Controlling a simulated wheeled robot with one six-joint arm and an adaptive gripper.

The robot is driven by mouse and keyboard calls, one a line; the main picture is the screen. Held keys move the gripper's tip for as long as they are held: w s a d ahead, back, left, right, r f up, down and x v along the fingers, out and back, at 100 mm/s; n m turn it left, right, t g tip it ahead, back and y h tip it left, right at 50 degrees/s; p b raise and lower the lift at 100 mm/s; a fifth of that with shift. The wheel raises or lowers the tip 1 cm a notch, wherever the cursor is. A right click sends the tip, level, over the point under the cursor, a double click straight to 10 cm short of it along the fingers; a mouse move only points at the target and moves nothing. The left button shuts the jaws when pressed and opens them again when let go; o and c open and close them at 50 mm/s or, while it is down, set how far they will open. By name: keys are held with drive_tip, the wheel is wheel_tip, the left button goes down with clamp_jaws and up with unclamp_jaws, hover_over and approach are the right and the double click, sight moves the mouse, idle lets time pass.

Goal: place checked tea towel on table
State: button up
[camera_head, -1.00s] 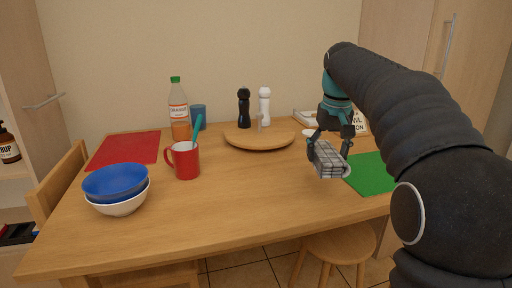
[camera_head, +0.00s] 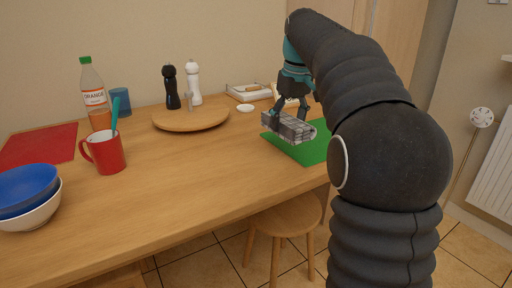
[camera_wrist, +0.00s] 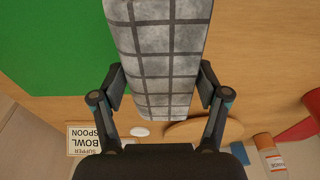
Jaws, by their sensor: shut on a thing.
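The checked tea towel (camera_head: 289,127) is a folded grey bundle with dark lines. My gripper (camera_head: 293,116) is shut on it, over the right part of the wooden table (camera_head: 190,180). In the wrist view the towel (camera_wrist: 160,60) sits between the two fingers of my gripper (camera_wrist: 160,95).
A red mug (camera_head: 106,153), orange bottle (camera_head: 94,95) and stacked bowls (camera_head: 28,195) are farther left. The table's front middle is clear. A stool (camera_head: 285,222) stands in front.

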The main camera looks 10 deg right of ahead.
hover_over(264, 158)
drive_tip(key=f, duration=0.3)
drive_tip(key=shift+s+d+f+b, duration=0.2)
drive_tip(key=shift+b, duration=0.1)
drive_tip(key=shift+f+b, duration=0.4)
drive_tip(key=shift+f, duration=1.6)
drive_tip(key=shift+f, duration=0.15)
drive_tip(key=o, duration=1)
drive_tip(key=r, duration=0.4)
drive_tip(key=s+r+p, duration=0.1)
drive_tip(key=r, duration=0.3)
drive_tip(key=r+p, duration=0.1)
drive_tip(key=r, duration=0.3)
drive_tip(key=shift+s+d+r, duration=0.1)
drive_tip(key=shift+s+d, duration=0.15)
drive_tip(key=shift+s, duration=0.1)
